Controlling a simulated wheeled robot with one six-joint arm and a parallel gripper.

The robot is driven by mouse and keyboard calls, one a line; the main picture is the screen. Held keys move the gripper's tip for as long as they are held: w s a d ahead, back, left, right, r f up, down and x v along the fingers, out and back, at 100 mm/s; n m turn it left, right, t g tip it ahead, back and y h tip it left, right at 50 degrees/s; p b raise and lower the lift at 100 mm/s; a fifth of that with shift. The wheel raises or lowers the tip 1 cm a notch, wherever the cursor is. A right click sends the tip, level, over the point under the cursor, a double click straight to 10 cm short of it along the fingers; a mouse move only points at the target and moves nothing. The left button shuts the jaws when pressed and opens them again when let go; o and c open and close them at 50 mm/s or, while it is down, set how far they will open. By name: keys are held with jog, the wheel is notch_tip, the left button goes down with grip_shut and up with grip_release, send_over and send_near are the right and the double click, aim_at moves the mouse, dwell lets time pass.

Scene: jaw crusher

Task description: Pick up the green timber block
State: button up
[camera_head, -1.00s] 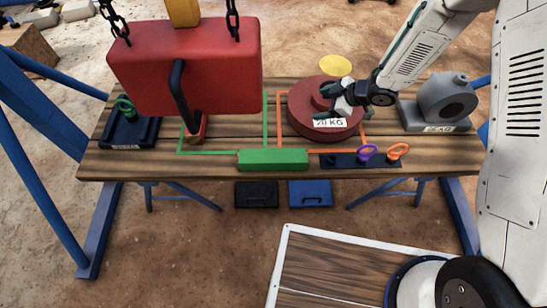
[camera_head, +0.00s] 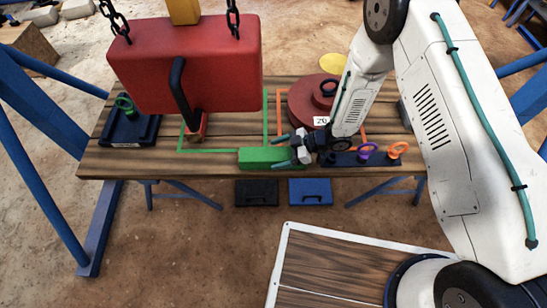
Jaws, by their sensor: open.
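The green timber block (camera_head: 262,158) lies flat along the front edge of the wooden table, at the near side of the green outline. My gripper (camera_head: 284,151) is open at the right end of the block, with its fingers pointing left. One finger shows behind the block's top edge and the other in front of its right end. I cannot tell whether the fingers touch it. The right end of the block is partly hidden by my gripper.
A large red block (camera_head: 220,65) hangs on chains above the left half of the table (camera_head: 95,160). A dark red weight (camera_head: 305,98) stands behind my gripper, partly hidden. A dark holder with purple (camera_head: 367,150) and orange (camera_head: 398,149) rings lies at the right. A dark blue tray (camera_head: 131,132) stands at the left.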

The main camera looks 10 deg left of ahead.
jog(key=shift+s+a+f, duration=0.1)
jog(key=shift+a+f, duration=0.1)
jog(key=shift+a, duration=0.15)
jog(key=shift+c, duration=0.3)
jog(key=c, duration=1.3)
jog(key=shift+r, duration=0.1)
